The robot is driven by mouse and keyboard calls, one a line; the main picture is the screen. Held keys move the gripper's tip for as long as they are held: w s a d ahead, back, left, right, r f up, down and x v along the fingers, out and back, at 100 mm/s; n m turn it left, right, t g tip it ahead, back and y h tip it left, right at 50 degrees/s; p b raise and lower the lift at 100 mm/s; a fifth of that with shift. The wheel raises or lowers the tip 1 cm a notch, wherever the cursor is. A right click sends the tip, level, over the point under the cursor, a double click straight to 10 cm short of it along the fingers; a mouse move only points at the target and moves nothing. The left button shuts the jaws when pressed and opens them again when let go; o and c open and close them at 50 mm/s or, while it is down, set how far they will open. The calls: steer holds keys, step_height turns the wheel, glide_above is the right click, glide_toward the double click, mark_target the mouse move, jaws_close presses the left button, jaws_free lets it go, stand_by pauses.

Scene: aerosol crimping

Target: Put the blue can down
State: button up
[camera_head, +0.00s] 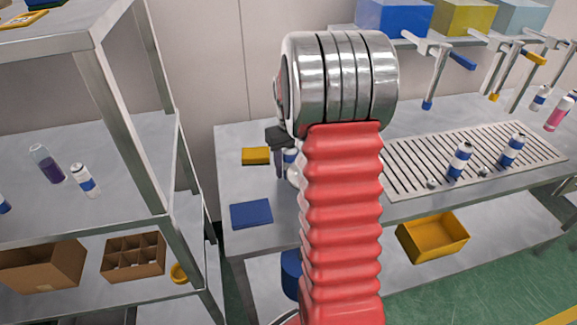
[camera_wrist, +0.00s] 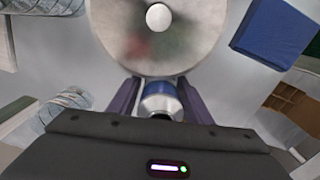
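A blue-and-white can (camera_wrist: 160,98) sits between the two dark fingers of my gripper (camera_wrist: 160,104) in the wrist view. The fingers press on both sides of it. In the head view my gripper (camera_head: 279,150) is over the left part of the steel table, mostly hidden behind my red arm. A small part of the can (camera_head: 290,157) shows beside the arm. Its lower end is hidden, so I cannot tell whether it touches the table. A large round grey disc (camera_wrist: 157,35) lies just beyond the can in the wrist view.
A blue pad (camera_head: 251,214) and a yellow block (camera_head: 256,156) lie on the steel table (camera_head: 232,185). Similar cans (camera_head: 460,160) stand on the slatted grate (camera_head: 425,165). A metal shelf (camera_head: 90,225) stands at the left. A yellow bin (camera_head: 433,238) is below the table.

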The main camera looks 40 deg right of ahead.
mark_target(288, 149)
steer(key=shift+o, duration=0.8)
steer(key=shift+r, duration=0.1)
step_height(288, 149, up, 12)
steer(key=shift+a, duration=0.1)
stand_by(0.5)
steer(key=shift+a+r, duration=0.2)
steer(key=shift+a, duration=0.1)
steer(key=s+a+r+t, duration=0.1)
steer(key=s+a+r, duration=0.25)
steer(key=a, duration=0.55)
steer(key=s+a+n+t, duration=0.1)
steer(key=s+a+t, duration=0.1)
steer(key=s+a, duration=0.5)
steer(key=s+a+n+t, duration=0.2)
steer(key=s+a, duration=0.5)
steer(key=a, duration=0.5)
steer(key=shift+s+a+t, duration=0.3)
